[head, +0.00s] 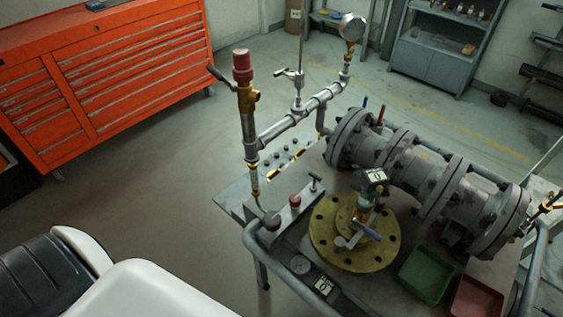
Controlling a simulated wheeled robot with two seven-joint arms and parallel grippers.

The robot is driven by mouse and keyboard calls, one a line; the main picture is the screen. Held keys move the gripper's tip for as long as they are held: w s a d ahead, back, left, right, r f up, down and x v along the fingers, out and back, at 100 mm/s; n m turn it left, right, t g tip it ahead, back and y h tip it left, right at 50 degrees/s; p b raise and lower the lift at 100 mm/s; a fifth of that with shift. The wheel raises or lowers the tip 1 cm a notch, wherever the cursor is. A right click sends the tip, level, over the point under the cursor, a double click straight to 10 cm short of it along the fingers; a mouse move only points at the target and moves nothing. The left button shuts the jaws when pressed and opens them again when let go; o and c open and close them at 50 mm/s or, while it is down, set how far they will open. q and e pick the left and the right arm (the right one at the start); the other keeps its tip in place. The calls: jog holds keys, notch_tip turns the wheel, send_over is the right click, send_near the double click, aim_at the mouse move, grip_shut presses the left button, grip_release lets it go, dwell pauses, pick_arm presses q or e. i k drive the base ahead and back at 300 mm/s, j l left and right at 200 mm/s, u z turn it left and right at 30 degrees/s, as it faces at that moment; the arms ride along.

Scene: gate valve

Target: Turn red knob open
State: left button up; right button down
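A red knob (243,60) tops a brass valve (248,98) on an upright pipe left of centre in the head view. A dark lever sticks out to the left just below this knob. A smaller red knob (295,201) sits on a grey block at the table's left side. A red handle (381,114) stands up by the large flanged pipe. Neither of my grippers shows in the head view, and nothing is seen touching any of these red parts.
The metal table (235,196) carries a flanged pipe (405,165), a yellow flange (327,238), a green tray (427,274) and a red tray (474,299). A pressure gauge (352,27) stands at the back. An orange tool cabinet (115,70) is at left. Floor between is clear.

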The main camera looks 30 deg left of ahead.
aim_at(294, 199)
jog(key=u, duration=0.8)
